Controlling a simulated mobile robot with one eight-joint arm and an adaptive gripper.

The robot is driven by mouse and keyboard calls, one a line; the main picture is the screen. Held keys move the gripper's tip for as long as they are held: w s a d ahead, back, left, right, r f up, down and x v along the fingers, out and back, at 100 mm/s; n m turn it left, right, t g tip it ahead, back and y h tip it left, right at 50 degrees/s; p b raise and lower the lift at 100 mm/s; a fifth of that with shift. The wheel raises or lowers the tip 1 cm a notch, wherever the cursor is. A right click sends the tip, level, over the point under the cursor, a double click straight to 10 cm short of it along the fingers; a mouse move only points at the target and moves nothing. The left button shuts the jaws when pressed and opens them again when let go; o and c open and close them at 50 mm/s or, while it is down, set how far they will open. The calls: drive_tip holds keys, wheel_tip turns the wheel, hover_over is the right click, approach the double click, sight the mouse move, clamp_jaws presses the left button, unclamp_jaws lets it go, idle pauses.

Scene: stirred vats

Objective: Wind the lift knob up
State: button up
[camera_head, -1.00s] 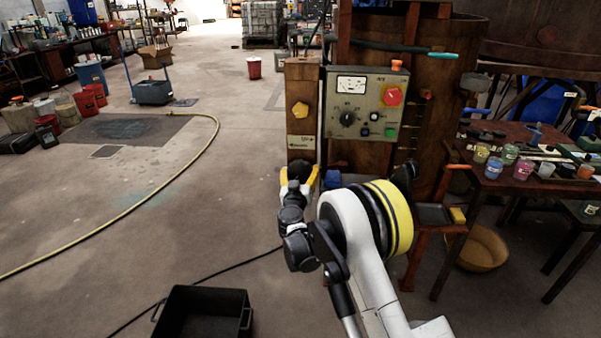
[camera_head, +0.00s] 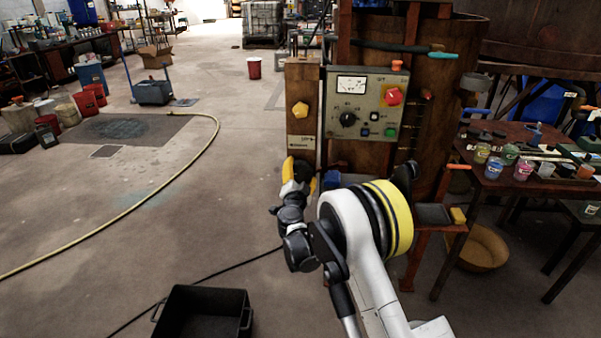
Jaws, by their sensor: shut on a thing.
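A tall wooden post (camera_head: 302,92) stands left of the control panel. A yellow, faceted knob (camera_head: 300,110) sits on its upper front, with a pale label bearing arrow marks (camera_head: 300,142) below. My gripper (camera_head: 292,168) is at the post's lower front, below this label, with a yellow finger showing at its left. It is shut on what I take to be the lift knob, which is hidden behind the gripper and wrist. The gripper is clear of the yellow knob above.
The grey control panel (camera_head: 388,132) with a dial and red button is right of the post. A table with paint pots (camera_head: 522,170) stands at the right. A black crate (camera_head: 203,318) is on the floor in front. A yellow hose (camera_head: 163,180) crosses the open floor at left.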

drive_tip(key=m, duration=0.5)
drive_tip(key=shift+m, duration=0.4)
idle(0.4)
drive_tip(key=o, duration=1.2)
drive_tip(key=s, duration=1.2)
drive_tip(key=shift+a, duration=0.2)
